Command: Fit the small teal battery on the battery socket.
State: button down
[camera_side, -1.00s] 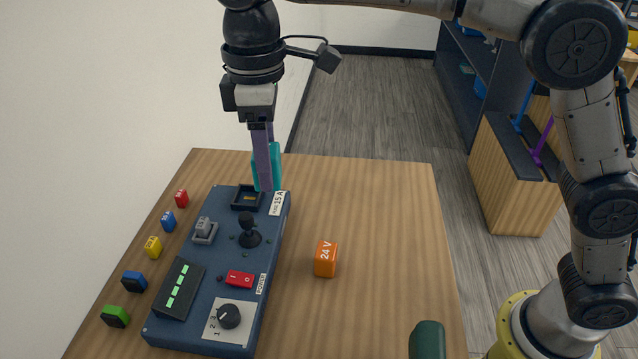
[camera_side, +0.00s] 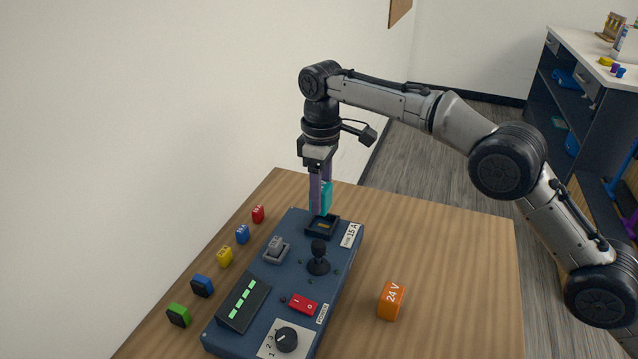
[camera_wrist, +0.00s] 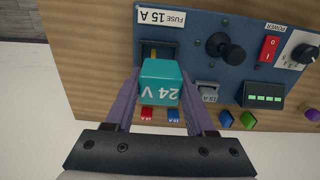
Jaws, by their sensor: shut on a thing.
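The teal battery (camera_side: 326,198) is held between the two purple fingers of my gripper (camera_side: 321,207). It hangs over the back edge of the dark battery socket (camera_side: 309,232), at the far end of the blue console. In the wrist view the battery (camera_wrist: 161,82) shows a "24 V" mark and sits between my fingertips. The socket (camera_wrist: 147,50) shows behind it, partly hidden by the battery, with a yellow contact inside. The battery looks apart from the socket; the exact gap is hard to tell.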

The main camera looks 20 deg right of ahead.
aim_at(323, 211)
jog(key=shift+w+d+f, duration=0.1)
jog(key=shift+d+f, duration=0.1)
jog(key=shift+f, duration=1.45)
jog(key=shift+f, duration=0.8)
dwell(0.6)
jog(key=shift+c, duration=0.8)
grip_release()
jog(key=shift+o, duration=0.2)
jog(key=shift+f, duration=0.1)
jog(key=shift+o, duration=0.6)
jog(key=shift+r, duration=3.05)
